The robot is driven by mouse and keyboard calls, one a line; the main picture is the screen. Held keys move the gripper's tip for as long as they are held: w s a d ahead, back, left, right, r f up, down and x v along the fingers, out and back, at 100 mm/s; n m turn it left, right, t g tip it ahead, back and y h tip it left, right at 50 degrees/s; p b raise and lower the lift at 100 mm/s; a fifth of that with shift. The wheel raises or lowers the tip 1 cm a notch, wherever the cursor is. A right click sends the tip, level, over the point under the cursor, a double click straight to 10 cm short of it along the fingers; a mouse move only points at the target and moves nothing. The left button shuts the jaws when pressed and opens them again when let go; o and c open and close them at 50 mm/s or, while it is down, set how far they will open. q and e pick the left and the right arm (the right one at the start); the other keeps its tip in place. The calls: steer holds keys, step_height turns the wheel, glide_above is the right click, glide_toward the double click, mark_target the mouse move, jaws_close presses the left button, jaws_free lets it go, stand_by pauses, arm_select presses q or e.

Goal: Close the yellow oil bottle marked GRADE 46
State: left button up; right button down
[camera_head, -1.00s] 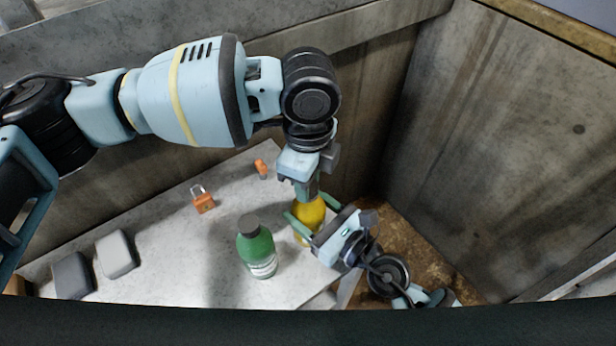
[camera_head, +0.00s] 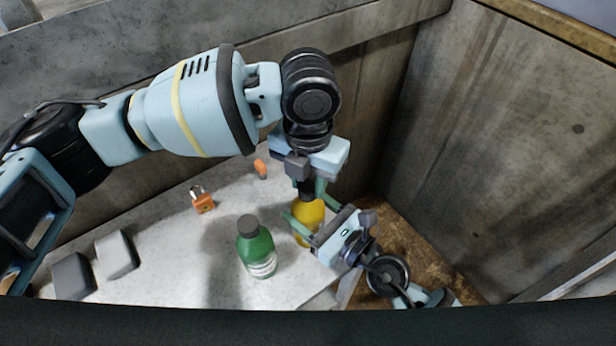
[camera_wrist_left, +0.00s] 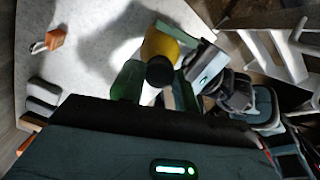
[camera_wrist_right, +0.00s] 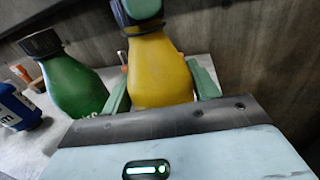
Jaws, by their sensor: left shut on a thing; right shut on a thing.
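The yellow oil bottle (camera_head: 310,213) stands at the right of the light table, and its label is hidden. My right gripper (camera_head: 311,228) is shut on its body from the side; the right wrist view shows the yellow body (camera_wrist_right: 160,70) between the green fingers. A dark cap (camera_wrist_left: 160,71) is at the bottle's mouth in the left wrist view. My left gripper (camera_head: 311,188) is above the bottle, pointing down, shut on the cap. Its fingertip also shows at the bottle's top in the right wrist view (camera_wrist_right: 142,8). I cannot tell how tightly the cap sits.
A green bottle (camera_head: 257,250) with a dark cap stands left of the yellow one. A blue bottle (camera_wrist_right: 17,107) shows in the right wrist view. An orange padlock (camera_head: 203,202), a small orange item (camera_head: 260,168) and two grey blocks (camera_head: 116,255) lie further left. Walls rise behind and right.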

arm_select(q)
steer(key=m, duration=0.8)
steer(key=o, duration=1)
steer(key=shift+r, duration=0.1)
steer(key=shift+r, duration=2.15)
steer(key=shift+c, duration=0.4)
